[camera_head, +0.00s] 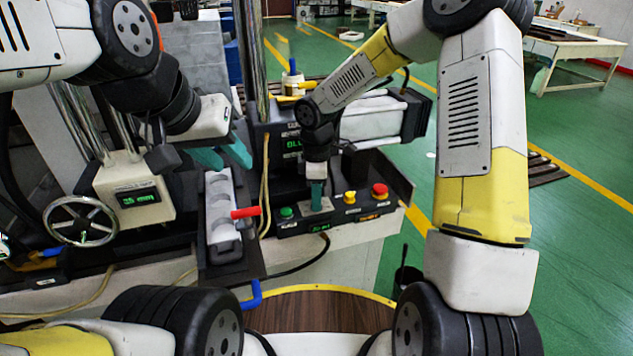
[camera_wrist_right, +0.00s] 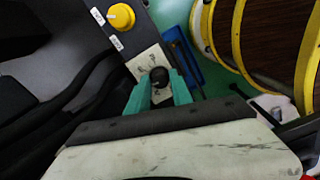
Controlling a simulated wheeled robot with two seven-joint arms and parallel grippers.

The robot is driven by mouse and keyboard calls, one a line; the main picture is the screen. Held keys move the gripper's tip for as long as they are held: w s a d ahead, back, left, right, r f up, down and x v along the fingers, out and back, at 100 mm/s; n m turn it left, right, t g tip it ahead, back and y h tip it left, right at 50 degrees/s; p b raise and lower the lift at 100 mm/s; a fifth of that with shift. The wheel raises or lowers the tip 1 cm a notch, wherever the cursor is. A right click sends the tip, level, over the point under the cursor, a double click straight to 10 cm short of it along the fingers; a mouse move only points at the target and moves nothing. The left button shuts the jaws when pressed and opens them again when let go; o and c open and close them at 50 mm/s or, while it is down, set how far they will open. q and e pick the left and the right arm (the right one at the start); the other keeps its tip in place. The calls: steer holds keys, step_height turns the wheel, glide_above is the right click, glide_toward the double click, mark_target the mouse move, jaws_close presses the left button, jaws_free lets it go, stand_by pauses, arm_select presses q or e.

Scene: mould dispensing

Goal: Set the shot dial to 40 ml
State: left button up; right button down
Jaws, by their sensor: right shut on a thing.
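The shot dial (camera_wrist_right: 159,75) is a round black knob on a pale plate with dark marks, seen in the right wrist view. My right gripper (camera_wrist_right: 160,90) has its teal fingers on either side of the knob and is shut on it. In the head view my right gripper (camera_head: 316,192) points down at the pale dial plate (camera_head: 305,208), hiding the knob. A small green readout (camera_head: 319,228) sits below the plate, too small to read. The dial's pointer setting cannot be made out. My left gripper (camera_head: 221,156) is open and empty, above the grey mould block.
Beside the dial are a green button (camera_head: 286,212), a yellow knob (camera_head: 350,197) and a red button (camera_head: 380,190). A mould block with a red handle (camera_head: 245,212) stands left. Further left are a handwheel (camera_head: 80,220) and a box with a green display (camera_head: 138,196).

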steer(key=m, duration=0.4)
steer(key=shift+m, duration=2.1)
steer(key=c, duration=1.1)
jaws_free()
steer(key=shift+c, duration=0.2)
step_height(320, 180, up, 7)
steer(key=shift+r, duration=0.45)
